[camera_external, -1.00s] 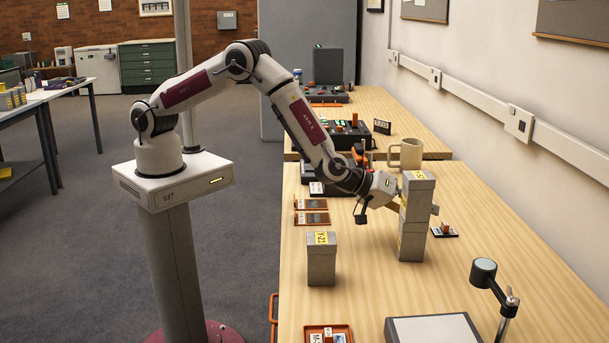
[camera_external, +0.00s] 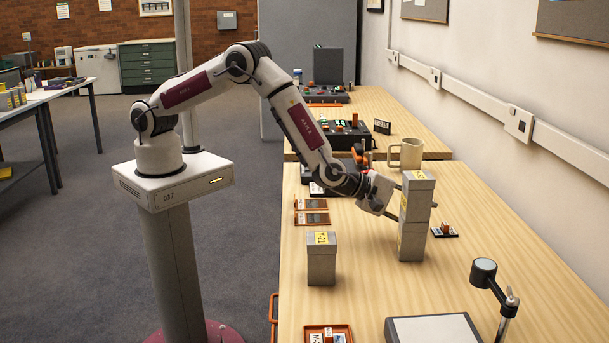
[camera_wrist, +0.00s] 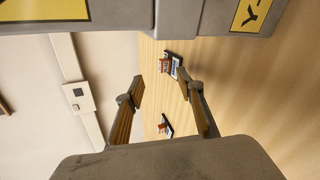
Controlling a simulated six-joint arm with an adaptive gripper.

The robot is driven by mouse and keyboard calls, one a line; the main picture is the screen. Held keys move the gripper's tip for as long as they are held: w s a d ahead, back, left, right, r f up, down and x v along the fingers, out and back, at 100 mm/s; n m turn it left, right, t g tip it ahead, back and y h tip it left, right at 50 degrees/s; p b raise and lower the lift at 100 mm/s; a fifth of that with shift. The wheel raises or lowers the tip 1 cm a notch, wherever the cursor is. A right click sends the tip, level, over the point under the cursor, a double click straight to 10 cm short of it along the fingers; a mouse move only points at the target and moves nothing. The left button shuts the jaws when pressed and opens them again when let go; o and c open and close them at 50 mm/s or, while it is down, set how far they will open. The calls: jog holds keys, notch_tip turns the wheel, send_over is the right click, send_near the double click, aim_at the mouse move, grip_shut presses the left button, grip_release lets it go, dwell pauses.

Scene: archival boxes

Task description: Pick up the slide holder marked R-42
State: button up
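My gripper (camera_wrist: 162,85) is open in the wrist view, with nothing between its fingers. In the external view it is at the stack's far left side, partly hidden by the stack. One small slide holder (camera_external: 444,231) with a brown block and a pale label lies behind and right of the stack. The wrist view shows two such holders past the fingers, an upper one (camera_wrist: 171,66) and a lower one (camera_wrist: 166,127). Their markings are too small to read, so I cannot tell which is R-42.
Stacked grey boxes (camera_external: 412,244) stand close by my gripper; grey boxes with yellow labels fill the wrist view's top. A single grey box (camera_external: 321,264) stands left. A beige mug (camera_external: 409,154) is behind. A lamp (camera_external: 484,271) and light panel (camera_external: 433,329) are in front.

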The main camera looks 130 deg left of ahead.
aim_at(443, 223)
jog(key=n, duration=0.4)
jog(key=shift+d+f, duration=0.1)
jog(key=n, duration=1.1)
jog(key=shift+d+f, duration=0.15)
jog(key=shift+d, duration=0.05)
jog(key=shift+t, duration=0.3)
jog(key=shift+x, duration=1.35)
jog(key=shift+a, duration=0.1)
jog(key=shift+x, duration=2.5)
jog(key=shift+s, duration=0.15)
